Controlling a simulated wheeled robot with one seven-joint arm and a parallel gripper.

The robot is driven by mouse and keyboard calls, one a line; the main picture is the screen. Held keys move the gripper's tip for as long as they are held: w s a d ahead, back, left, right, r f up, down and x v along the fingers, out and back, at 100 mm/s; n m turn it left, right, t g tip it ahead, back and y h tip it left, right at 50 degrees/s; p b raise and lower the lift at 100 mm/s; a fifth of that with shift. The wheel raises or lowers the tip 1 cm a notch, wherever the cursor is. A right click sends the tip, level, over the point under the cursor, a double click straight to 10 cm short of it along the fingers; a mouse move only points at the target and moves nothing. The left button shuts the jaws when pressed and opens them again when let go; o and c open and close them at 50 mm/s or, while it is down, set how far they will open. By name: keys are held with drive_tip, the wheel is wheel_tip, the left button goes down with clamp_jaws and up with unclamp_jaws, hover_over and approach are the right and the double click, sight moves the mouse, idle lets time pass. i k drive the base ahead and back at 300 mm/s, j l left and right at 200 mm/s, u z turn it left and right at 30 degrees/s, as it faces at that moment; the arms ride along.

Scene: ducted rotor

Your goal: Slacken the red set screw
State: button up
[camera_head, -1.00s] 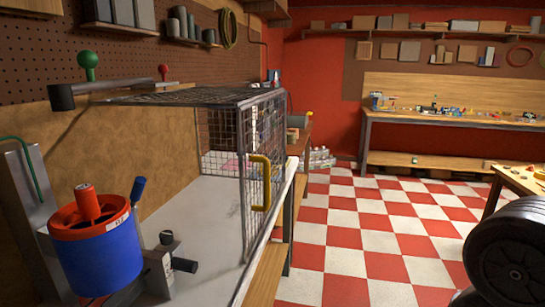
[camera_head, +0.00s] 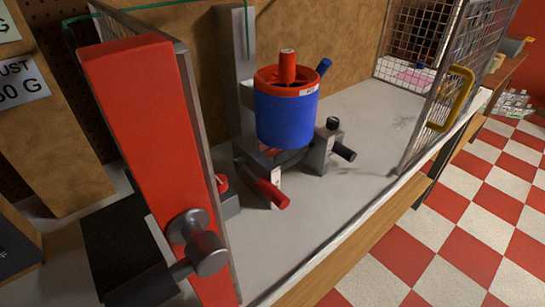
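A ducted rotor unit stands on a grey bench: a blue drum (camera_head: 286,120) with a red rim and a red cylindrical hub (camera_head: 287,66) on top. A red cylindrical knob (camera_head: 271,194) sticks out low at the front of its stand, beside a small white tag whose text is unreadable. It looks like the red set screw. My gripper is not in view.
A tall red panel (camera_head: 150,140) with a grey knob (camera_head: 205,250) stands in the left foreground, partly hiding the bench. A wire-mesh guard with a yellow handle (camera_head: 452,98) is at right. The bench top (camera_head: 350,190) right of the unit is largely clear.

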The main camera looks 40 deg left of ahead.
sight(221, 181)
drive_tip(key=l+u, duration=0.1)
drive_tip(key=u, duration=0.3)
drive_tip(key=i+l+u, duration=0.1)
drive_tip(key=u, duration=0.3)
drive_tip(key=l+u, duration=0.15)
drive_tip(key=u, duration=0.25)
drive_tip(key=l+u, duration=0.15)
drive_tip(key=u, duration=0.25)
drive_tip(key=k+j, duration=0.15)
drive_tip(key=j, duration=0.25)
drive_tip(key=k+j+u, duration=0.1)
drive_tip(key=j, duration=0.3)
drive_tip(key=z, duration=0.35)
drive_tip(key=i+l+u, duration=0.1)
drive_tip(key=l, duration=0.15)
drive_tip(key=i+l+u, duration=0.25)
drive_tip(key=l, duration=0.3)
drive_tip(key=k+j, duration=0.1)
drive_tip(key=j, duration=0.2)
drive_tip(key=k+j, duration=0.1)
drive_tip(key=j, duration=0.15)
drive_tip(key=k+j, duration=0.15)
drive_tip(key=j, duration=0.15)
